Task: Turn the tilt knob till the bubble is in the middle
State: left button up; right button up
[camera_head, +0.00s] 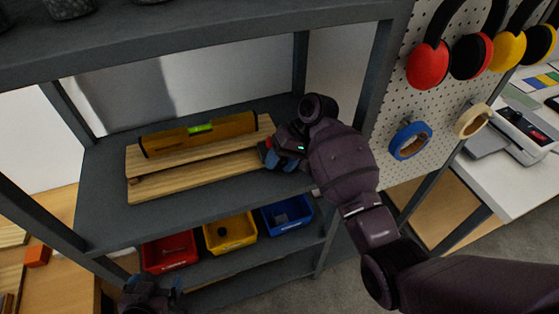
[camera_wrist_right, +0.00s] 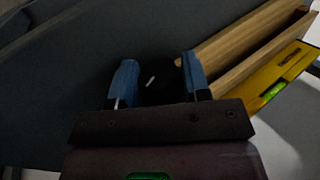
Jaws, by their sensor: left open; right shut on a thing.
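A yellow spirit level (camera_head: 170,139) lies along a wooden tilt stand (camera_head: 165,191) of two boards on the grey shelf. Its green vial (camera_head: 201,128) also shows in the right wrist view (camera_wrist_right: 272,92); the bubble is too small to place. My right gripper (camera_head: 284,158) is at the stand's right end. In the right wrist view, its blue fingertips (camera_wrist_right: 158,78) stand on either side of a black knob (camera_wrist_right: 157,84) with a white mark, shut on it. My left gripper (camera_head: 152,288) is open and low at the bottom left, away from the stand.
A red bin (camera_head: 168,250), a yellow bin (camera_head: 230,231) and a blue bin (camera_head: 287,214) sit on the lower shelf. A dark shelf board (camera_head: 200,40) hangs above the level. A pegboard (camera_head: 400,115) with ear defenders and tape rolls stands at the right.

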jog(key=shift+d, duration=0.1)
dwell(0.3)
jog(key=o, duration=0.9)
jog(key=shift+f, duration=0.1)
